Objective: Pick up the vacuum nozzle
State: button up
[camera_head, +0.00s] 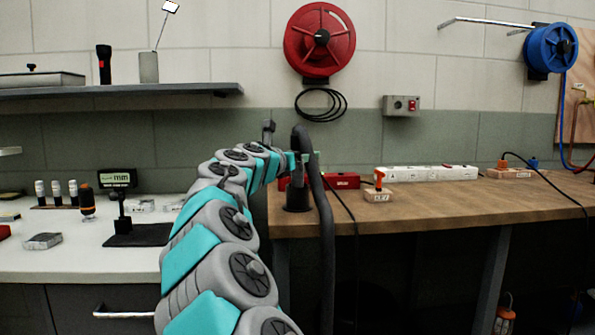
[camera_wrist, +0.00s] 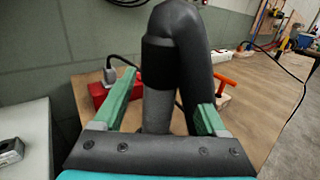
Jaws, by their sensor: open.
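The vacuum nozzle (camera_head: 297,197) stands upright at the left front corner of the wooden workbench (camera_head: 440,204), with its dark hose looping over the top and hanging down in front of the bench. In the wrist view the nozzle (camera_wrist: 158,108) is a grey tube with a black cuff and a thick bent hose above. My gripper (camera_head: 303,159) is at the upper part of the nozzle. In the wrist view my gripper (camera_wrist: 167,95) is open, with one green finger on each side of the tube. Gaps show on both sides, and the nozzle's lower end is hidden behind the gripper body.
A red box (camera_head: 342,181), a small block with an orange handle (camera_head: 378,194) and a white power strip (camera_head: 428,173) lie on the workbench. A white counter (camera_head: 60,258) with a small display (camera_head: 117,180) stands left. A thin black cable crosses the bench's front edge.

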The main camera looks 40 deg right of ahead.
jog(key=shift+w+d, duration=0.3)
jog(key=shift+d, duration=0.3)
grip_shut()
dwell(0.3)
